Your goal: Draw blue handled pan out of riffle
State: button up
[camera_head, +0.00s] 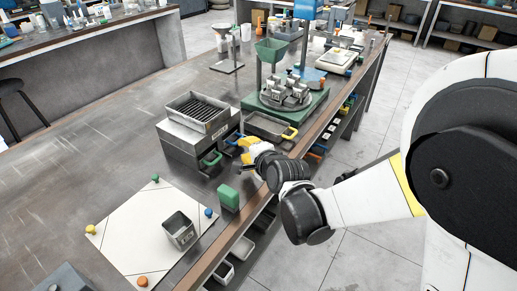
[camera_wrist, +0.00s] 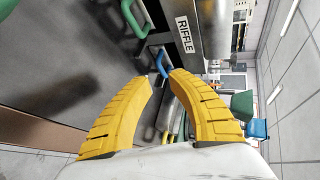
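The riffle (camera_head: 185,147) is a grey metal box with a slotted top on the bench. Its side carries a RIFFLE label in the wrist view (camera_wrist: 186,34). The blue handle of the blue handled pan (camera_head: 232,142) sticks out at the riffle's right side; the pan body is mostly hidden. In the wrist view the blue handle (camera_wrist: 162,62) lies just ahead of the gap between my fingertips. My gripper (camera_wrist: 160,77) is open, with its yellow fingers apart and nothing held. In the head view my gripper (camera_head: 245,151) is beside the riffle, close to the handle.
A green handled pan (camera_head: 211,161) sits at the riffle's front. A yellow handled pan (camera_head: 270,126) lies behind my gripper. A white sheet (camera_head: 132,237) with coloured knobs holds a metal tin (camera_head: 179,230).

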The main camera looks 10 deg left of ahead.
aim_at(235, 143)
jog(key=shift+w+a, duration=0.1)
jog(key=b+x, duration=0.4)
jog(key=x, duration=0.6)
jog(key=shift+w+a+f, duration=0.15)
jog(key=shift+w+f, duration=0.05)
grip_shut()
